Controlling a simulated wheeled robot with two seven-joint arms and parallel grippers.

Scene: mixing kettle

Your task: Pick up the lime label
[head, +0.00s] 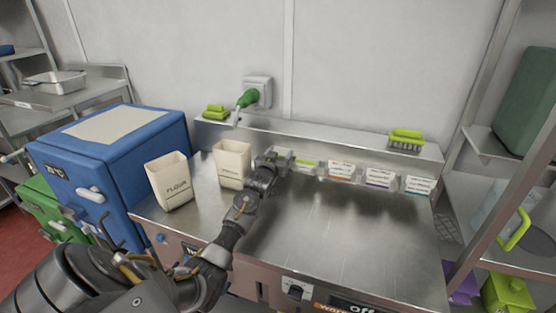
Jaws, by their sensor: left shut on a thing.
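The lime label (307,165) is a small white card with a lime band, at the left end of the label row along the back of the steel counter. My left gripper (282,159) is at the label's left end and is shut on it. The gripper hides part of that end, and I cannot tell whether the label is clear of its holder. My right gripper is not in view.
Labels with orange (341,172), purple (379,178) and teal (418,185) bands stand to the right. A flour container (170,183) and another cream container (232,163) stand left. A green brush (405,140) lies on the back ledge. The counter's middle (330,235) is clear.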

